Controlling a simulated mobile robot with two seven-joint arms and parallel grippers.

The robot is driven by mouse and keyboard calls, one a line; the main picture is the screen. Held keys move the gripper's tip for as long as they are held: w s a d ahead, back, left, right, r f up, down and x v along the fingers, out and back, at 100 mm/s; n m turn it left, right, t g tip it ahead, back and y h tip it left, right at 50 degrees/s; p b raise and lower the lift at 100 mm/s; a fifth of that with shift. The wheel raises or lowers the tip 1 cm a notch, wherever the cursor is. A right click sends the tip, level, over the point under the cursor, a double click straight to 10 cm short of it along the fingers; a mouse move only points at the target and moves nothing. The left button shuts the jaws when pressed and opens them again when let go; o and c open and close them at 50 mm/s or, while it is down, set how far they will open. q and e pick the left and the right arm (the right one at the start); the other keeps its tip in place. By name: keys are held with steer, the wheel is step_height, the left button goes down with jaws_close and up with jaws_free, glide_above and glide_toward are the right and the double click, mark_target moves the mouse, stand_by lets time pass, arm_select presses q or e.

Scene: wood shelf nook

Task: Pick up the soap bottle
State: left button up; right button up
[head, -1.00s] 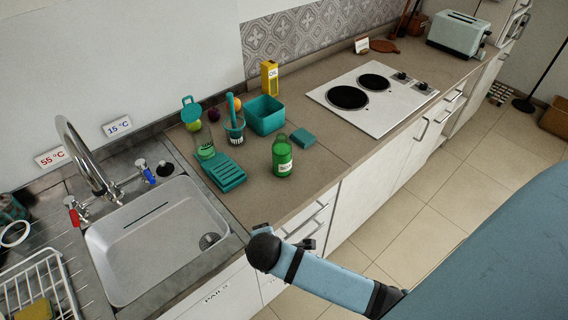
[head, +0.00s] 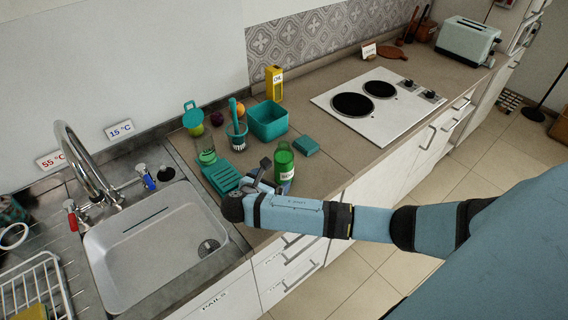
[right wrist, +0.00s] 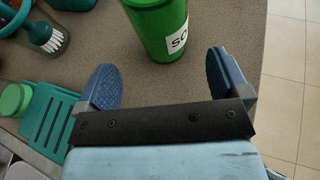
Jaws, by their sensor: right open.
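The soap bottle (head: 285,160) is green with a white label and stands upright on the counter near its front edge. It also shows in the right wrist view (right wrist: 158,25), cut off at the top, with part of its label readable. My right gripper (head: 276,175) is open just in front of the bottle. In the right wrist view its two blue fingertips (right wrist: 162,70) are spread apart, with the bottle ahead of the gap and nothing between them. The bottle's lower part is partly hidden by the gripper in the head view. My left gripper is not in view.
Left of the bottle are a teal rack (head: 222,178), a clear green-topped bottle (head: 206,152) and a brush in a holder (head: 237,132). Behind are a teal bin (head: 268,122) and a teal sponge (head: 306,146). The sink (head: 150,240) is left; the hob (head: 375,105) is right.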

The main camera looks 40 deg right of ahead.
mark_target(279, 173)
steer(key=shift+x, duration=0.8)
steer(key=d, duration=0.1)
steer(key=w+d+p, duration=0.1)
steer(key=d, duration=0.2)
steer(key=shift+w+f, duration=0.15)
steer(key=shift+f, duration=0.15)
steer(key=shift+w+d+f, duration=0.25)
steer(key=shift+d, duration=0.15)
steer(key=c, duration=1.2)
steer(key=shift+r, duration=0.15)
steer(key=shift+r+b, duration=0.45)
steer(key=shift+r, duration=9.35)
